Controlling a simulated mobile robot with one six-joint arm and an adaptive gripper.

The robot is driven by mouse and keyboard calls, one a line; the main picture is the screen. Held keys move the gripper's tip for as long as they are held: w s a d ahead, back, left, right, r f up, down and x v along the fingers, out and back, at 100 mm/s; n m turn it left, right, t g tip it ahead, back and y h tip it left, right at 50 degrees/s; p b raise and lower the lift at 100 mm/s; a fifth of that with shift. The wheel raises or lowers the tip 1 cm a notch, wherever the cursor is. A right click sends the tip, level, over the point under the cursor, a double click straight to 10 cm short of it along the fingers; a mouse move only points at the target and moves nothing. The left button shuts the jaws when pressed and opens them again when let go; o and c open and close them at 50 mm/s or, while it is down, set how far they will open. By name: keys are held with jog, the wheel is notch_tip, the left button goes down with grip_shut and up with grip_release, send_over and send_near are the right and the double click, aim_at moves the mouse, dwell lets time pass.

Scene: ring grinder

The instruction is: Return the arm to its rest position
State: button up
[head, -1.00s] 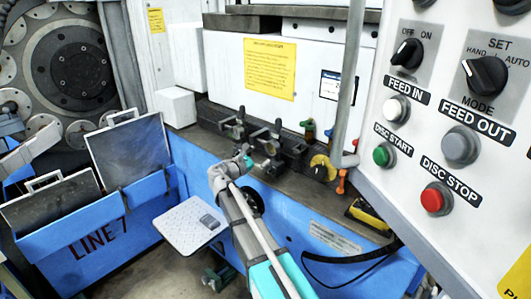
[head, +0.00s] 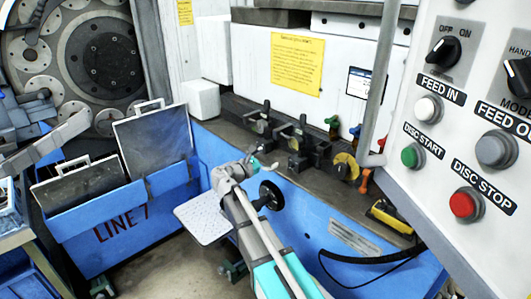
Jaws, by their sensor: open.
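My arm reaches up from the bottom middle of the head view, grey with teal sections. My gripper (head: 260,166) is at its far end, small in the picture, in front of the blue machine base (head: 300,215) and below the dark fixtures on its ledge. The jaws look open and I see nothing held in them. I cannot tell the exact gap between the gripper and the ledge. The arm hides part of the white perforated plate (head: 203,220).
The control panel (head: 440,130) with knobs and buttons fills the right side. A black handwheel (head: 271,196) sits right beside my arm. A blue LINE 7 bin (head: 125,225) with two grey handled panels stands at left. A yellow-black device (head: 392,215) lies on the ledge.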

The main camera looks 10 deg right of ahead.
jog(key=s+d+f+m+g+y+p, duration=0.2)
jog(key=s+d+f+m+g+y, duration=0.15)
jog(key=s+d+m, duration=0.2)
jog(key=s+d+f+m+g+y+p, duration=0.2)
jog(key=s+d+f+m+g+y, duration=0.1)
jog(key=s+d+f+m+g, duration=0.25)
jog(key=s+a+f+m+g+y+p, duration=0.1)
jog(key=s+a+m+y+p, duration=0.3)
jog(key=s+m+y, duration=0.4)
jog(key=shift+s+a+f+m, duration=0.35)
jog(key=shift+s+a+m, duration=0.55)
jog(key=shift+s, duration=2.4)
jog(key=shift+d, duration=0.2)
